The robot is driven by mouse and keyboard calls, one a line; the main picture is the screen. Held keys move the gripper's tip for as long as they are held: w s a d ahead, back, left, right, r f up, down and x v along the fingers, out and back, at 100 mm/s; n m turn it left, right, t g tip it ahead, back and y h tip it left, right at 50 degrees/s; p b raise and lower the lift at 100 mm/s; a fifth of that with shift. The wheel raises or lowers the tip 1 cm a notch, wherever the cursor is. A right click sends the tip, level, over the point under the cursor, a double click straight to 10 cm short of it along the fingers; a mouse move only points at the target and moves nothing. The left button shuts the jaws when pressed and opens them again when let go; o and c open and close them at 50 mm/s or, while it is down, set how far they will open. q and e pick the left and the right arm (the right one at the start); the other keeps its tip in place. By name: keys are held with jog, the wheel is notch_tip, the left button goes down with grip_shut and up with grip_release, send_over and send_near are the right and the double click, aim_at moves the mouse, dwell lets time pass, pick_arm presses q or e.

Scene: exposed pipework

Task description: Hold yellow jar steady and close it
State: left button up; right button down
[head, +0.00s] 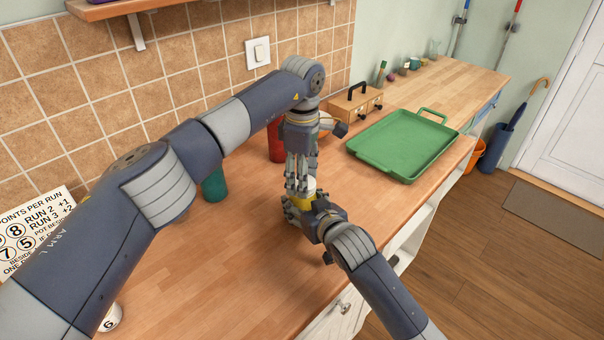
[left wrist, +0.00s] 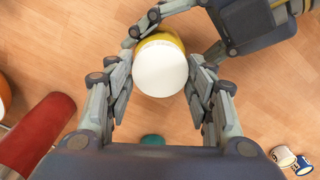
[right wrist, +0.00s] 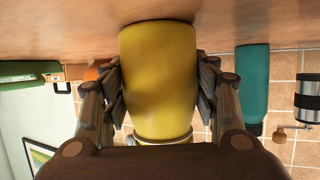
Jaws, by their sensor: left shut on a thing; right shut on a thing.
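The yellow jar (head: 303,203) stands upright on the wooden counter, mostly hidden by my grippers. Its yellow body fills the middle of the right wrist view (right wrist: 158,80), where the picture is upside down. A white round lid (left wrist: 160,70) sits on top of the jar in the left wrist view. My left gripper (head: 301,186) reaches down from above and is shut on the lid, a finger on each side. My right gripper (head: 304,208) comes in low from the front right and is shut around the jar's body. I cannot tell how tightly the lid is seated.
A red canister (head: 275,146) and a teal container (head: 214,186) stand behind the jar. A green tray (head: 405,145) and a wooden box (head: 350,106) lie farther right. A white cup (head: 109,319) and a printed sign (head: 38,235) are at left.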

pick_arm(q)
jog(key=m, duration=0.4)
jog(key=shift+w+r+m, duration=0.1)
jog(key=shift+m, duration=0.3)
jog(key=m, duration=1)
jog(key=shift+d+m, duration=0.15)
jog(key=shift+m, duration=0.15)
jog(key=m, duration=0.4)
jog(key=o, duration=0.8)
